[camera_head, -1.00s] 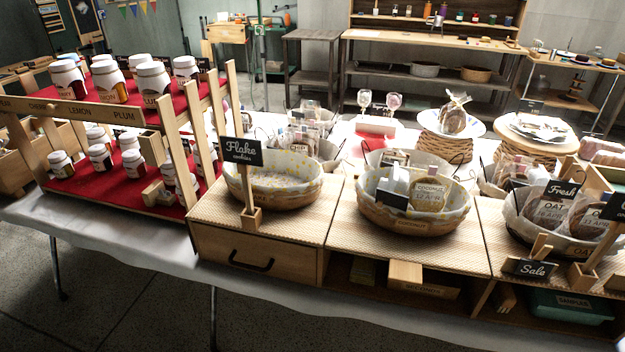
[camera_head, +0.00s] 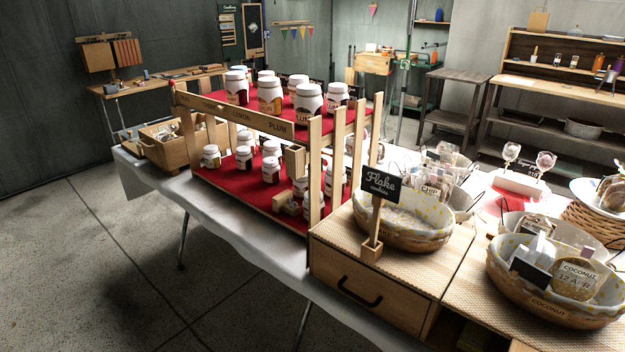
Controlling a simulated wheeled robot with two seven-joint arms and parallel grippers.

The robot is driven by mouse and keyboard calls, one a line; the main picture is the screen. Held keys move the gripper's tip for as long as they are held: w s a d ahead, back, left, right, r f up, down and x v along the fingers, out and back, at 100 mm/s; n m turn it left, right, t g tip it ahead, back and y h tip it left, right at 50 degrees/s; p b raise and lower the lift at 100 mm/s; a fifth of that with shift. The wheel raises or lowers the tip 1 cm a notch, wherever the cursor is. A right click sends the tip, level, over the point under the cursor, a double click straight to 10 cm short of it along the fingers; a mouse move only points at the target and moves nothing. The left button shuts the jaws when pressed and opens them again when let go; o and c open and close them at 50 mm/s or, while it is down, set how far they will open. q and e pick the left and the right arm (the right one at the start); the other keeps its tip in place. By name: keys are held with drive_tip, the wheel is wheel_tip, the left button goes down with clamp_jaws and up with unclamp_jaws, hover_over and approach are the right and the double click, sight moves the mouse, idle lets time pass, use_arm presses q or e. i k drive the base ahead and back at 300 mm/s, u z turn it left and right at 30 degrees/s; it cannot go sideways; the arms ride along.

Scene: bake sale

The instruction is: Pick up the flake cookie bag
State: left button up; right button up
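A small black sign reading "Flake cookies" (camera_head: 382,184) stands on a wooden post in front of a lined wicker basket (camera_head: 408,238). The basket sits on a wooden drawer box with a woven top, and the part of its inside that shows looks empty. I cannot make out a flake cookie bag anywhere. The drawer (camera_head: 360,290) below, with a dark handle, is shut, so its inside is hidden. Neither of my grippers is in view.
A two-tier red jar rack (camera_head: 282,127) stands left of the sign. A coconut cookie basket (camera_head: 548,308) is at right, and a chip cookie bag (camera_head: 431,187) lies behind. A wooden crate (camera_head: 160,150) sits at the table's left end. Open floor (camera_head: 90,260) lies at front left.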

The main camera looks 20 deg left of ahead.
sight(158, 133)
drive_tip(key=u, duration=2.3)
drive_tip(key=i, duration=4.6)
drive_tip(key=z, duration=2.95)
